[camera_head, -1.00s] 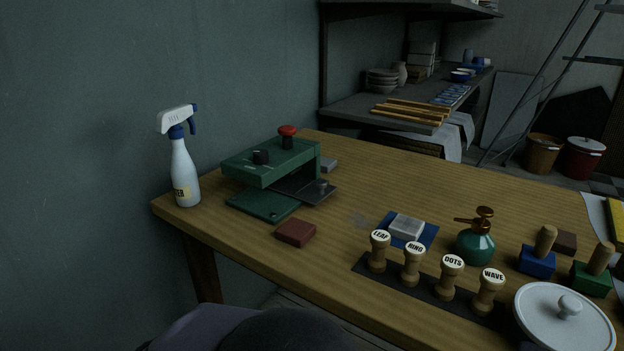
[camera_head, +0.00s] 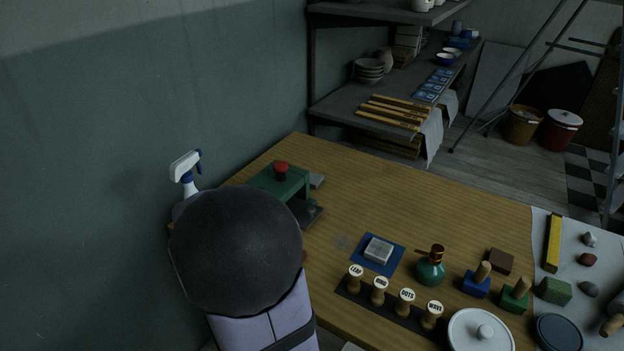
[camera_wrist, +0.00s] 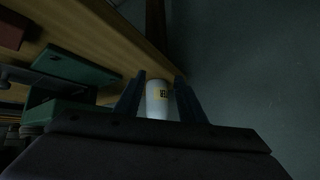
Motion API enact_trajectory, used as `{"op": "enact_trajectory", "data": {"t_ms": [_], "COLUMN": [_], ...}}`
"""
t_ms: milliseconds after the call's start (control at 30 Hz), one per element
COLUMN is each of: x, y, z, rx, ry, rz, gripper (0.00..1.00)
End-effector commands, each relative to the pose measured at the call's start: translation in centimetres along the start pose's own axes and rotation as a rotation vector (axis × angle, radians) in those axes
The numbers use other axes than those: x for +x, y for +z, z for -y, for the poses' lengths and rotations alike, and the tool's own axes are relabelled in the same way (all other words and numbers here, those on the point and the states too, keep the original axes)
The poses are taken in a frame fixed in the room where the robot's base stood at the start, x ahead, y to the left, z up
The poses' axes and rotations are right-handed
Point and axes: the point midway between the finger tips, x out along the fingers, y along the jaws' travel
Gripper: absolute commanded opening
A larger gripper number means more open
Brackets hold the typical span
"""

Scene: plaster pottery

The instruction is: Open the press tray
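The green press (camera_head: 268,180) with a red knob (camera_head: 281,168) stands at the table's left end in the head view. My dark arm joint covers its left and front parts. Its dark grey tray (camera_head: 308,213) shows at the right side of the press, partly hidden. In the wrist view the press's green plate (camera_wrist: 75,66) lies at the left. My gripper (camera_wrist: 158,78) is open, its two dark fingers apart. The white spray bottle (camera_wrist: 157,97) shows between the fingers, beyond them; contact is not visible.
The spray bottle's head (camera_head: 186,166) rises behind my arm at the wall. The table's back middle is clear.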

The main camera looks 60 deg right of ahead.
Motion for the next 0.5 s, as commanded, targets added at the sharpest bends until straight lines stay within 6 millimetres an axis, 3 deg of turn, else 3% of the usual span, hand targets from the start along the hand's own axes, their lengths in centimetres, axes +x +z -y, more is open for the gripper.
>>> {"op": "enact_trajectory", "data": {"t_ms": [33,200,500], "x": [-1.9,-4.0,-6.7], "y": [-3.4,-9.0,-15.1], "z": [-1.2,-5.0,-11.6], "rx": [0.033,0.107,0.169], "ry": [0.035,0.135,0.271], "rz": [-0.041,-0.153,-0.213], "gripper": [0.36,0.36,0.36]}}
